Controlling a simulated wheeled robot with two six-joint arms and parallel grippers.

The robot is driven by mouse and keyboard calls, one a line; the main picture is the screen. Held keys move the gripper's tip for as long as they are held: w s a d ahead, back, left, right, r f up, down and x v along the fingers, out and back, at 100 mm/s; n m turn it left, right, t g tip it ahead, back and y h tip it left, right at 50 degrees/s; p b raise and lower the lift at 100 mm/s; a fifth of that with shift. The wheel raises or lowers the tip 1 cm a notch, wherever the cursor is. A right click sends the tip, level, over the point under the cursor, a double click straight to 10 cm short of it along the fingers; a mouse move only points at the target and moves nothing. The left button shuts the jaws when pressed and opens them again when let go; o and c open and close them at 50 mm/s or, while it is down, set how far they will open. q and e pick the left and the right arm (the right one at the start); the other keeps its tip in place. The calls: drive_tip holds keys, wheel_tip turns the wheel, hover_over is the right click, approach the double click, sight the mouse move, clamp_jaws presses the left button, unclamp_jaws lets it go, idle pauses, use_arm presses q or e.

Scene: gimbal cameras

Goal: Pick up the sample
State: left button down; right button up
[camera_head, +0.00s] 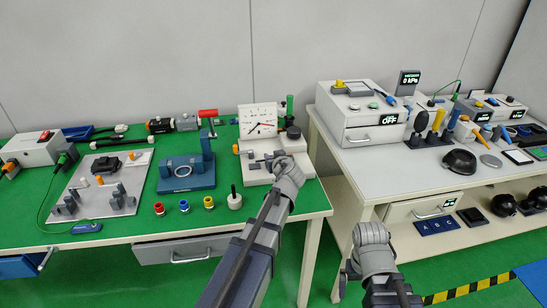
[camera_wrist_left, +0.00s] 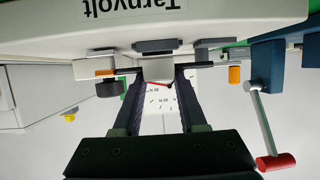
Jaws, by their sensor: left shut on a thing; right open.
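The tester with the white dial face (camera_head: 258,120) stands at the right end of the green table. My left gripper (camera_head: 268,158) reaches in at the front of this tester, above its base. In the left wrist view, my left gripper (camera_wrist_left: 157,72) is shut on a small pale grey block (camera_wrist_left: 158,70), which looks like the sample. The block sits between the two dark fingertips, close to the tester's fixture; I cannot tell whether it still touches it. In the head view the block is hidden by the gripper. My right gripper (camera_head: 346,274) is open and empty, low in front of the tables' gap.
A blue press (camera_head: 188,172) stands left of the tester. Several coloured small pieces and a white round weight (camera_head: 234,200) lie along the front edge. A grey plate (camera_head: 100,188) with fixtures is further left. The white table (camera_head: 400,178) at right has free room at its front left.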

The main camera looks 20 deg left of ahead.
use_arm(q)
wheel_tip(320, 180, up, 9)
drive_tip(key=p, duration=0.7)
drive_tip(key=shift+f+p, duration=0.15)
drive_tip(key=shift+p, duration=0.25)
